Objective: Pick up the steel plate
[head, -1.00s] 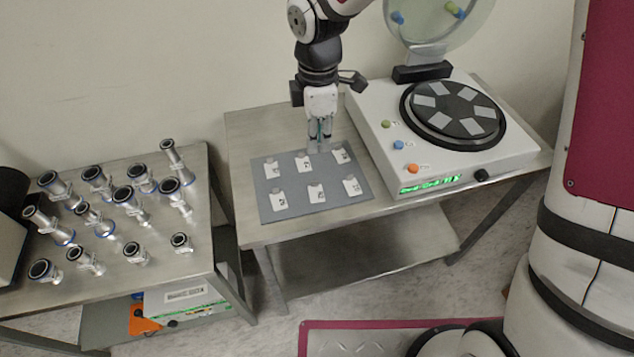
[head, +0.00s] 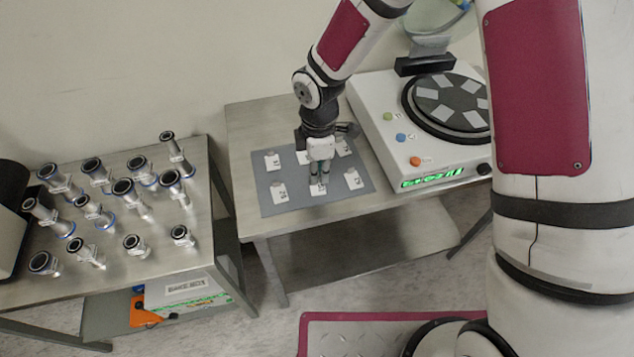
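A grey mat (head: 262,180) on the steel table carries several white numbered cards in two rows, some with a small grey piece at the upper end. These pieces look like small metal plates; I cannot tell which one is the steel plate. My gripper (head: 319,179) points down over the front middle card (head: 318,189), with its fingertips at or just above it. The fingers hide the upper part of that card and any plate there. They are too small to show whether they grip anything.
A white machine (head: 378,125) with a dark round disc (head: 450,100), coloured buttons and a green display stands to the right of the mat. My arm hides part of it. A separate table at left (head: 110,275) holds several metal fittings. The steel table (head: 250,222) is clear in front of the mat.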

